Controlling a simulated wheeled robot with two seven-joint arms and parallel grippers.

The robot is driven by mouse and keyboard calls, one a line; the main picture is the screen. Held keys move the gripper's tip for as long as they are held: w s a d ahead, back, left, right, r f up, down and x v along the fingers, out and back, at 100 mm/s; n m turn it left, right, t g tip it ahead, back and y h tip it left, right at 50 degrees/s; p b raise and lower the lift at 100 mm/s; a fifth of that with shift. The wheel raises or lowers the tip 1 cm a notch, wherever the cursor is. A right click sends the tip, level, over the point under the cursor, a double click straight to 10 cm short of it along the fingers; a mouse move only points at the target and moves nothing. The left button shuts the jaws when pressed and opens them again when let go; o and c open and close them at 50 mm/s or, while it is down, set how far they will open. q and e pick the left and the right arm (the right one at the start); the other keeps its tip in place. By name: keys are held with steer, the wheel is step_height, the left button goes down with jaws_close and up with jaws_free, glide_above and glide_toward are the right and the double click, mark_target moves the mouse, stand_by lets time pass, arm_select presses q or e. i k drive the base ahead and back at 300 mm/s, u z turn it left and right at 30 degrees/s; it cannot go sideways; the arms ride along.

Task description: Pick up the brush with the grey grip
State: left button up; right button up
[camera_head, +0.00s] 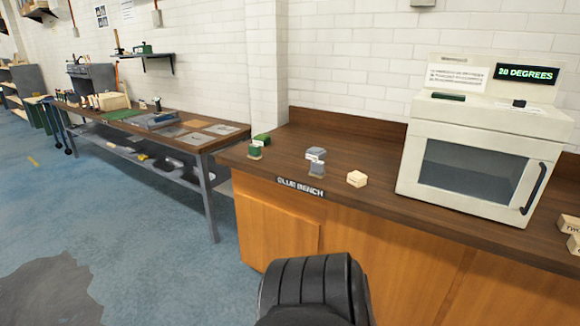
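No brush can be made out for sure at this size. On the dark wooden top of the glue bench (375,151) stands a small grey item (316,154) with a pale label, just above and behind a lower grey block (317,169). To their left are a small green item (255,152) with a pale label and a green block (262,139) behind it. I cannot tell whether any of these is a brush or its grip. Neither of my grippers shows. A black, rounded part at the bottom middle appears to be mine.
A cream block (357,179) lies right of the grey items. A white oven-like cabinet (470,160) reading "20 DEGREES" stands further right. Wooden blocks (570,226) sit at the right edge. A workbench (150,124) with tools runs off left. Blue floor is open at left.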

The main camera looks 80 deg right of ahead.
mark_target(317, 167)
steer(key=z, duration=0.35)
steer(key=i, duration=0.95)
steer(key=z, duration=1.55)
steer(key=i, duration=0.65)
steer(key=z, duration=0.6)
